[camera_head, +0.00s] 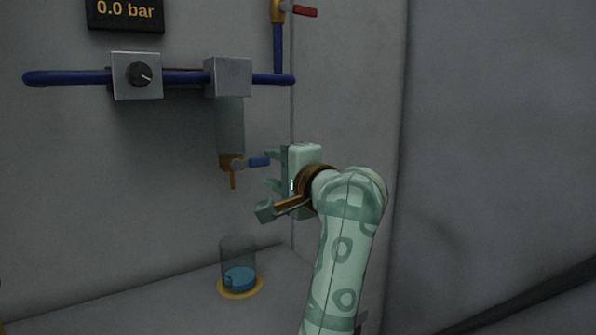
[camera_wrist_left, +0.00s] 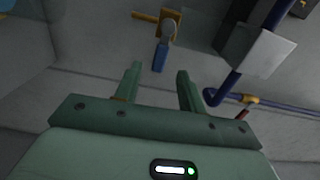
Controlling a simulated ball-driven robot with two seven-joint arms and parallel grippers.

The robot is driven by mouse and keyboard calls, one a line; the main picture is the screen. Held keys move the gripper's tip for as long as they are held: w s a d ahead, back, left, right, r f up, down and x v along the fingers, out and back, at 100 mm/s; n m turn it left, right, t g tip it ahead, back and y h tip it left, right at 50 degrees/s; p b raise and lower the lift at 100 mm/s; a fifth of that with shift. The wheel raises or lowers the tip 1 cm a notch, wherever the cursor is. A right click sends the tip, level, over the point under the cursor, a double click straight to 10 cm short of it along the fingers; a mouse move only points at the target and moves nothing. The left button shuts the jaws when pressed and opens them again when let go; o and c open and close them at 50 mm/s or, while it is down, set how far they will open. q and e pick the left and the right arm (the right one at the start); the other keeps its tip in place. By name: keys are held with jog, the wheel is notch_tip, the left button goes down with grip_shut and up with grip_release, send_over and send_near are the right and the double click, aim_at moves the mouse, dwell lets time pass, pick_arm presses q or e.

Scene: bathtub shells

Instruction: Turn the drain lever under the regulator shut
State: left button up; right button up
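The drain lever has a blue handle (camera_head: 259,162) that points sideways to the right from a brass valve (camera_head: 231,161) with a short downward spout. The valve sits at the bottom of the clear bowl (camera_head: 230,125) under the regulator block (camera_head: 228,77). My left gripper (camera_head: 270,170) is just right of the handle, its fingers apart and empty. In the left wrist view the blue handle (camera_wrist_left: 160,57) lies just beyond the open fingertips (camera_wrist_left: 158,73), between their lines, with a visible gap. My right gripper is in neither view.
A blue pipe (camera_head: 52,78) runs along the wall through a box with a black knob (camera_head: 139,74). A red-handled valve (camera_head: 304,11) is above right. A display (camera_head: 125,11) reads 0.0 bar. A clear cup (camera_head: 238,262) with blue liquid stands below the spout.

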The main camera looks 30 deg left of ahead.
pick_arm(q)
jog(key=p+v, duration=0.1)
jog(key=v, duration=0.8)
jog(key=shift+p, duration=0.35)
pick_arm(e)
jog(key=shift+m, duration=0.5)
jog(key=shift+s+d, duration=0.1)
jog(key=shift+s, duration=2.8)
pick_arm(q)
jog(key=shift+d, duration=0.1)
